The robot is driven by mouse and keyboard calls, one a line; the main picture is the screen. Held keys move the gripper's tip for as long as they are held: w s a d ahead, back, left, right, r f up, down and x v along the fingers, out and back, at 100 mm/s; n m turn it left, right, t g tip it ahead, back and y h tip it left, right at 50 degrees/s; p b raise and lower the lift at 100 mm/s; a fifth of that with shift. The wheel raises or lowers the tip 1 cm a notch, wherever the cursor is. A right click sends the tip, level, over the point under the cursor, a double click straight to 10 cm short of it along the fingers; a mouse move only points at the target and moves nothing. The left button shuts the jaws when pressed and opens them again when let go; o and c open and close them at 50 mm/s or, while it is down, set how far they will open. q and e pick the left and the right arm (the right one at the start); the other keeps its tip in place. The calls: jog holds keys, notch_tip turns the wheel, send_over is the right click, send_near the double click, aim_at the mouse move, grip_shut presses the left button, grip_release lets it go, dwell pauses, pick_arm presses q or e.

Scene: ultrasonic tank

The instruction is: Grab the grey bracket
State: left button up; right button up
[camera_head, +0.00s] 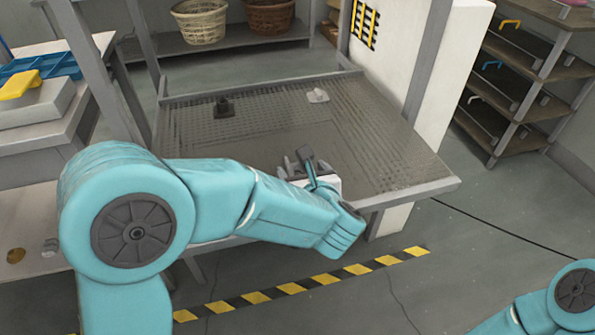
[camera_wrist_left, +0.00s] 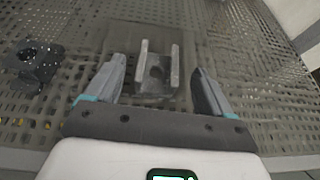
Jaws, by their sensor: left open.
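The grey bracket (camera_head: 317,96) is a small light piece on the perforated metal surface (camera_head: 385,145), right of a dark bracket (camera_head: 223,107). In the left wrist view the grey bracket (camera_wrist_left: 155,73) has upright sides and appears between my fingers in the picture. My left gripper (camera_head: 298,162) is open and empty. In the head view it stands nearer the front edge, apart from the bracket. Both fingers of the gripper (camera_wrist_left: 158,75) show in the left wrist view. My right gripper is out of view; only part of that arm shows at lower right.
The dark bracket (camera_wrist_left: 36,66) lies left of my fingers in the left wrist view. Grey posts (camera_head: 428,60) and a white panel (camera_head: 455,75) stand right of the surface. Baskets (camera_head: 200,22) sit on a shelf behind. The perforated surface is otherwise mostly clear.

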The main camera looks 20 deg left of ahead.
aim_at(297, 170)
pick_arm(q)
jog(key=x, duration=0.5)
jog(key=shift+a+b, duration=0.15)
jog(key=shift+b, duration=0.15)
jog(key=shift+s, duration=0.1)
jog(key=shift+c, duration=0.3)
jog(key=c, duration=1.1)
